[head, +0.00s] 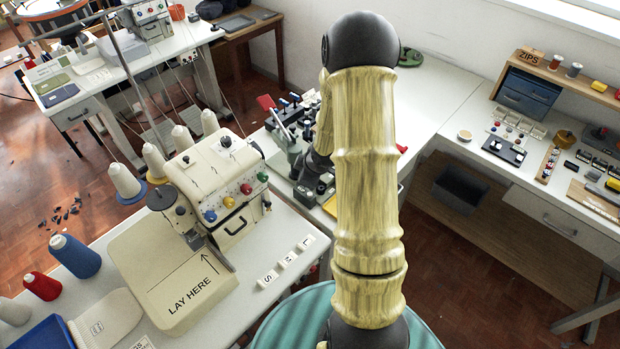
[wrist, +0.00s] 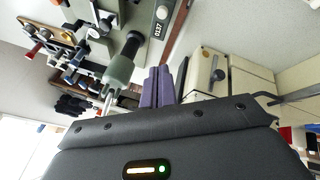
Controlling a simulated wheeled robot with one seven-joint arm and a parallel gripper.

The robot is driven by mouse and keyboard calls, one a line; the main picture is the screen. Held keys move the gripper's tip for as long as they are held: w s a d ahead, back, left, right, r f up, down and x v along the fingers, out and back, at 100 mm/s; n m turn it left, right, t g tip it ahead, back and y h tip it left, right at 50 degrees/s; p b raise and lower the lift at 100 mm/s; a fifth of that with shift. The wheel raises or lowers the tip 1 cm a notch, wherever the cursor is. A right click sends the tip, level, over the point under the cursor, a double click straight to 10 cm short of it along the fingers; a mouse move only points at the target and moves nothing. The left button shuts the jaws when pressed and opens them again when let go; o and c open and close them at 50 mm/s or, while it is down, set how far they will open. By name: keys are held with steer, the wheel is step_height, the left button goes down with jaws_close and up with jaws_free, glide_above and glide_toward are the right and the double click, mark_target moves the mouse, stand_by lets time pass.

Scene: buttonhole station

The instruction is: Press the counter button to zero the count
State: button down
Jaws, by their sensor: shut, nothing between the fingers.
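The counter shows in the wrist view as a small white display (wrist: 157,29) reading 0137, on the grey-green buttonhole machine (wrist: 100,12). A round pale button (wrist: 162,12) sits just above the display in the picture. My gripper (wrist: 158,70) shows as two purple fingers held together, empty, below the counter in that view and apart from the button. In the head view the buttonhole machine (head: 285,125) stands left of my arm. My arm hides part of it, and the counter cannot be made out there.
A cream overlock machine (head: 215,175) with thread cones stands on the left table, close to the buttonhole machine. Clear white tabletop (head: 430,95) lies right of my arm. A shelf of drawers, zips and small parts (head: 528,95) is at the far right.

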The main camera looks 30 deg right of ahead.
steer(key=d+n+y+p, duration=0.1)
steer(key=n+p, duration=0.1)
steer(key=p, duration=0.1)
steer(key=d+n+t+y+p, duration=0.1)
steer(key=p, duration=0.3)
steer(key=d+r+n+t+y+p, duration=0.1)
steer(key=n+y+p, duration=0.1)
steer(key=p, duration=0.2)
steer(key=shift+w+n, duration=0.3)
steer(key=shift+f, duration=0.15)
steer(key=b, duration=0.5)
glide_above(310, 195)
steer(key=f, duration=0.7)
steer(key=shift+s+d+f, duration=0.2)
steer(key=shift+d+f, duration=0.15)
steer(key=shift+f, duration=0.05)
steer(key=shift+d+f+b, duration=0.1)
steer(key=shift+f+b, duration=0.35)
